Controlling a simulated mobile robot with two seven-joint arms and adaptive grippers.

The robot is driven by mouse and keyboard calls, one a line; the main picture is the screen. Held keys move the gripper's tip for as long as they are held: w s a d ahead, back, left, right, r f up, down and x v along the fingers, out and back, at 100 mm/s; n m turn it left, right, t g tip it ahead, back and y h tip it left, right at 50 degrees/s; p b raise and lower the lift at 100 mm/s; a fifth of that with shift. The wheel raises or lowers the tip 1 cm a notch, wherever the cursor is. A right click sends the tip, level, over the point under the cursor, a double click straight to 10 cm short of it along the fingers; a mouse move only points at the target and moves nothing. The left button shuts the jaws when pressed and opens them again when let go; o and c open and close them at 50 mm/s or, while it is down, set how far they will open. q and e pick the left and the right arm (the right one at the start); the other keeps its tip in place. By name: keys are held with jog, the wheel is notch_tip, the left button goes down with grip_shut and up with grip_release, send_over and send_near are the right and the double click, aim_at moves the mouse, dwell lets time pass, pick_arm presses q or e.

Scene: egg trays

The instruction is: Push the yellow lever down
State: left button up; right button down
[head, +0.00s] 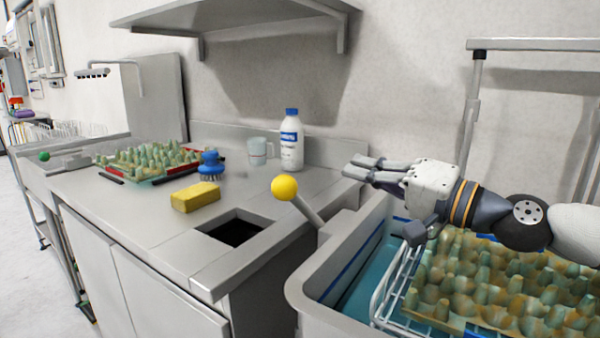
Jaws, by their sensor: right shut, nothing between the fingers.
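The yellow lever (285,188) is a round yellow knob on a grey rod. The rod rises, tilted up and to the left, from the rim of the grey basin machine. My right gripper (352,170) is to the right of the knob and slightly higher in the picture, apart from it. Its fingers point left, are shut and hold nothing. My left gripper is out of view.
The grey basin (305,305) holds a white wire rack (385,300) with a dirty egg tray (480,280). On the steel counter (120,215) stand a white bottle (291,142), a clear jug (259,150), a blue brush (210,163), a yellow sponge (195,197) and another egg tray (150,160). A square opening (235,230) lies near the lever.

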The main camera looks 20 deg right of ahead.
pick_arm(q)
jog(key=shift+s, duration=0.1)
pick_arm(e)
jog(key=shift+s, duration=0.2)
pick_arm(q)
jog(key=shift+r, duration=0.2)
pick_arm(e)
jog(key=w+a+f, duration=0.1)
jog(key=w+a, duration=0.5)
jog(key=a, duration=0.1)
jog(key=shift+a, duration=0.15)
jog(key=shift+f, duration=0.1)
